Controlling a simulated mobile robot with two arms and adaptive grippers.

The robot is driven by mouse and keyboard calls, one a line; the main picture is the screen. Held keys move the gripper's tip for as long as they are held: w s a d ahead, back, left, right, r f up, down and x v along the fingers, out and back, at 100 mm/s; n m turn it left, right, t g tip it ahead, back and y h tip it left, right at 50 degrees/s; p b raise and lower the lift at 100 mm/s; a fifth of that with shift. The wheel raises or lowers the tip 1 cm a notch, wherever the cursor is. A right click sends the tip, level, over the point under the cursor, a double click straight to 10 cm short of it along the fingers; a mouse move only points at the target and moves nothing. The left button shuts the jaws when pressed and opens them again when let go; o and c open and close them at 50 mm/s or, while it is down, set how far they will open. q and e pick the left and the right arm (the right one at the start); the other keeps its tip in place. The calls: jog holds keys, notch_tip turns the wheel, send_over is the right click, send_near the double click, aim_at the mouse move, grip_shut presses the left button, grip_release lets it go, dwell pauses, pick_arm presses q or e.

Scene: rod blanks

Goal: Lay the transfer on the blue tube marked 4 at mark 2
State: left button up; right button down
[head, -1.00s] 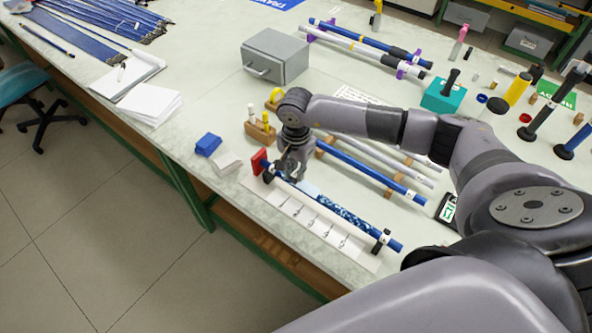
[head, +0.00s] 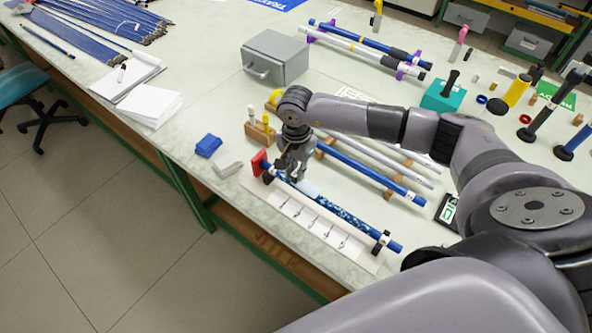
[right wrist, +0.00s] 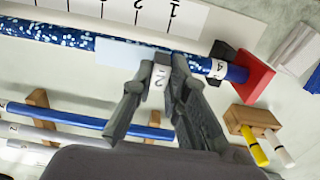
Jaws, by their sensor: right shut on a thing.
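The blue tube marked 4 (head: 382,238) lies in black holders against a red stop (head: 259,162); its 4 label shows in the right wrist view (right wrist: 218,69). Part of the tube carries a speckled blue and white pattern (right wrist: 55,35). The pale blue transfer (right wrist: 115,54) overlaps the tube beside that pattern; I cannot tell whether it touches. My right gripper (head: 297,177) is above the tube near the red stop. In the right wrist view its fingers are shut on a white tab marked 2 (right wrist: 160,76), beside the transfer. My left gripper is out of view.
A white strip with marks (head: 312,220) runs along the tube's near side. Behind are more tubes (head: 365,165) on wooden rests.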

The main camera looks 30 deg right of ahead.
jog(key=shift+r+p, duration=1.3)
jog(key=shift+r, duration=1.75)
